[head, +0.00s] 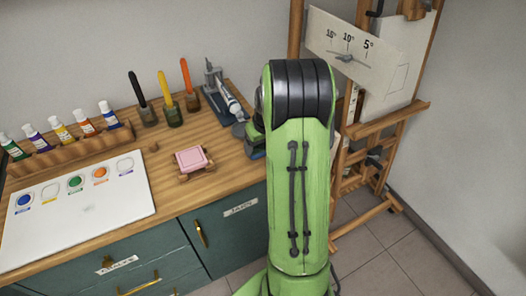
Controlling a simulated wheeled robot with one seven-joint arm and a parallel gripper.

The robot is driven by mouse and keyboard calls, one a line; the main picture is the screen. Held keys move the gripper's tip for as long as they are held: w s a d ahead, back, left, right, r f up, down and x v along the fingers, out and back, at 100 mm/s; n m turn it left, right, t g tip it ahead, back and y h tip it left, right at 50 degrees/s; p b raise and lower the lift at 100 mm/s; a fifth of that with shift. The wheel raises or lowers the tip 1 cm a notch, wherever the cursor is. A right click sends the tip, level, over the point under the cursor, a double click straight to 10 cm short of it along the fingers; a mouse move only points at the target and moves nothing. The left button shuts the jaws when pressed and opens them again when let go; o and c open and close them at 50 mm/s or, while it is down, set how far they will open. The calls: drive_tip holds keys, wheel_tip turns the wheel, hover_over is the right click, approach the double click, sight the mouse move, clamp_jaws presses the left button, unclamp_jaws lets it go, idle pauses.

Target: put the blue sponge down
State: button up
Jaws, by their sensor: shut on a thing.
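My green arm stands in the middle of the head view and hides most of what is behind it. Part of my gripper (246,134) shows at the arm's left side, over the right end of the wooden worktop (222,175). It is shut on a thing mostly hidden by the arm. A small blue patch of the blue sponge (257,154) shows just below the gripper. I cannot tell whether the sponge touches the worktop.
A pink block (190,158) sits on a small wooden stand. An easel (380,125) stands at right. Some worktop front is bare.

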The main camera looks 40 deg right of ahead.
drive_tip(key=shift+f, duration=0.9)
drive_tip(key=shift+f, duration=0.1)
drive_tip(key=o, duration=1.1)
drive_tip(key=s+a+r+p, duration=0.1)
drive_tip(key=s+a+r, duration=0.15)
drive_tip(key=r, duration=0.55)
drive_tip(key=s+a+r+p, duration=0.1)
drive_tip(key=a+r+p, duration=0.1)
drive_tip(key=a+r, duration=0.35)
drive_tip(key=s+a+r+n+t, duration=0.1)
drive_tip(key=s+a+r, duration=0.15)
drive_tip(key=a, duration=0.25)
drive_tip(key=s+a+r+n, duration=0.1)
drive_tip(key=s+a+r, duration=0.1)
drive_tip(key=a+r, duration=0.25)
drive_tip(key=shift+n+t+y, duration=0.4)
drive_tip(key=shift+n+t, duration=0.2)
drive_tip(key=shift+t, duration=0.2)
drive_tip(key=s+a, duration=0.3)
drive_tip(key=s, duration=0.1)
drive_tip(key=s+a, duration=0.2)
drive_tip(key=s, duration=0.1)
drive_tip(key=s+a+f, duration=0.1)
drive_tip(key=s+a, duration=0.2)
drive_tip(key=s, duration=0.1)
drive_tip(key=shift+s+a, duration=0.3)
